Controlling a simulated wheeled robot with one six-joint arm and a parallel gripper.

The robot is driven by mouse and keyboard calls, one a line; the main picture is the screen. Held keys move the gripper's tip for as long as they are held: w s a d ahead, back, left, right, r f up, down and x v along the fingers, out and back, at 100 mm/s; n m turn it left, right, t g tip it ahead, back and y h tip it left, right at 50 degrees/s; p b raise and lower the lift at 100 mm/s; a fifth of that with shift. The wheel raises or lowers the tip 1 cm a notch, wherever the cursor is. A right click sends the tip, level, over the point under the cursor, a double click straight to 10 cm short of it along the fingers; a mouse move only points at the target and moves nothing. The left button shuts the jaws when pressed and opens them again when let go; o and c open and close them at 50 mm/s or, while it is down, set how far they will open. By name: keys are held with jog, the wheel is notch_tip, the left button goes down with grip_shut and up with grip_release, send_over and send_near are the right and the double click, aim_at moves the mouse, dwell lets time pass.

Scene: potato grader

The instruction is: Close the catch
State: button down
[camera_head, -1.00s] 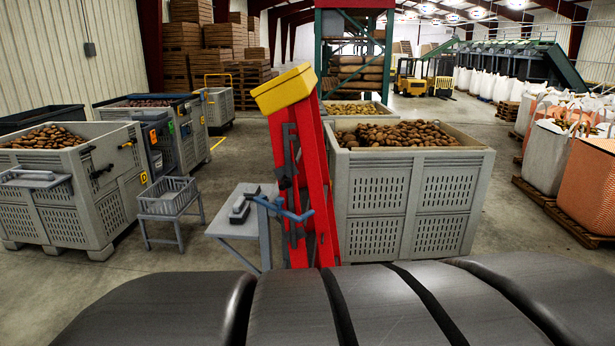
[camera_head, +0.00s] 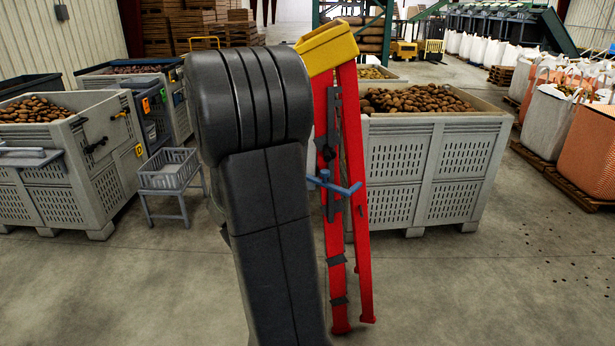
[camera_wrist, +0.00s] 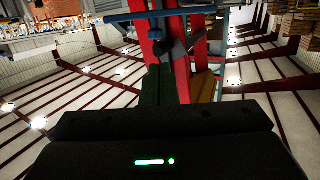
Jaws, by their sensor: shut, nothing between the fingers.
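The tall red stand (camera_head: 342,190) with a yellow top stands upright in front of a potato crate. A dark grey fitting (camera_head: 326,150) and a blue bar with rounded ends (camera_head: 346,188) are on its near legs. I cannot tell for sure which part is the catch, or whether it is open. In the wrist view the red legs (camera_wrist: 180,60), a blue bar (camera_wrist: 160,15) and dark fittings show close up, upside down.
A grey potato crate (camera_head: 435,175) stands close behind the red stand on the right. A small grey basket on a stand (camera_head: 168,172) and a crate with black handles (camera_head: 105,180) are at left. White and orange bags are at right.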

aim_at(327, 175)
jog(key=shift+m+h, duration=0.3)
jog(key=shift+h, duration=0.2)
jog(key=p+x, duration=0.1)
jog(key=x, duration=1.3)
jog(key=shift+a+f, duration=0.1)
jog(key=shift+f, duration=0.05)
jog(key=shift+w+d+f+n+t+y+b, duration=0.1)
jog(key=shift+w+d+n+t+y+b, duration=0.1)
jog(key=shift+d+n+y+b, duration=0.25)
jog(key=shift+w+d+f+n+t+y+b, duration=0.1)
jog(key=shift+w+d+n+y+b, duration=0.15)
jog(key=shift+d+y+b, duration=0.3)
jog(key=shift+w+d+r, duration=0.1)
jog(key=shift+w+d, duration=0.45)
jog(key=shift+d, duration=0.1)
jog(key=w+d+y+b, duration=0.1)
jog(key=w+b, duration=0.1)
jog(key=w+d+n+y+b, duration=0.1)
jog(key=w+d+b, duration=0.1)
jog(key=shift+w+d+r+n+t, duration=0.15)
jog(key=shift+d+n+t, duration=0.05)
jog(key=shift+n+t, duration=0.1)
